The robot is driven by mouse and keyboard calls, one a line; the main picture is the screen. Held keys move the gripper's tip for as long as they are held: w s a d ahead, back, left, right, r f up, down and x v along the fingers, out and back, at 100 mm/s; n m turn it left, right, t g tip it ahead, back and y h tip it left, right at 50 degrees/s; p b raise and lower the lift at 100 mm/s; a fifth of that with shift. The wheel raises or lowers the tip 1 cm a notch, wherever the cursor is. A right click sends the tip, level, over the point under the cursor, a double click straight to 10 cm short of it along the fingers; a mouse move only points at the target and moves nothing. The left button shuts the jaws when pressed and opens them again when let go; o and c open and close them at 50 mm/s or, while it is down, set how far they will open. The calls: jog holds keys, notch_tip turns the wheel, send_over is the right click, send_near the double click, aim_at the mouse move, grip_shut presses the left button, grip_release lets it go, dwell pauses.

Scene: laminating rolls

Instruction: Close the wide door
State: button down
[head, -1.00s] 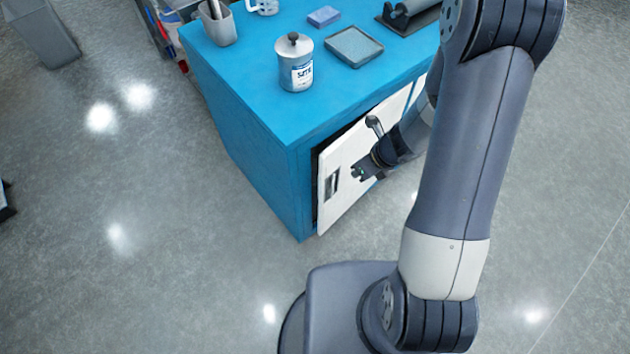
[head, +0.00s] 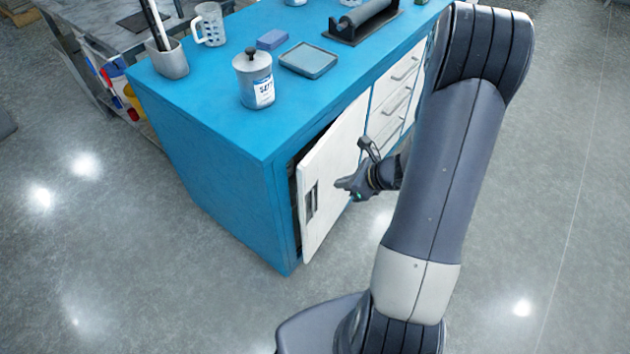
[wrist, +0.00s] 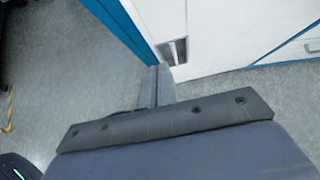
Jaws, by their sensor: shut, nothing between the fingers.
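The wide white door (head: 332,172) is on the front of the blue cabinet (head: 235,195) in the head view. It stands slightly ajar, with a dark gap along its left edge. Its recessed handle (head: 311,201) is near that free edge; the handle also shows in the wrist view (wrist: 181,49). My gripper (head: 342,186) is in front of the door, right of the handle, with its fingers shut and empty. In the wrist view the shut fingers (wrist: 156,70) point toward the handle area. I cannot tell whether they touch the door.
White drawers (head: 397,95) are right of the door. On the cabinet top are a labelled jar (head: 257,88), a tray (head: 308,60), a blue block (head: 271,39), a pen cup (head: 167,60), a mug (head: 209,24) and a roller device (head: 364,20). The floor in front is clear.

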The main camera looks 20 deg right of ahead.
aim_at(308, 181)
jog(key=shift+w+a+f, duration=0.65)
jog(key=shift+w+a, duration=0.25)
jog(key=shift+w, duration=0.1)
jog(key=shift+w+a+f, duration=0.7)
jog(key=shift+w+a, duration=0.25)
jog(key=shift+w+a+f, duration=0.65)
jog(key=shift+w+a, duration=0.25)
jog(key=shift+w, duration=0.1)
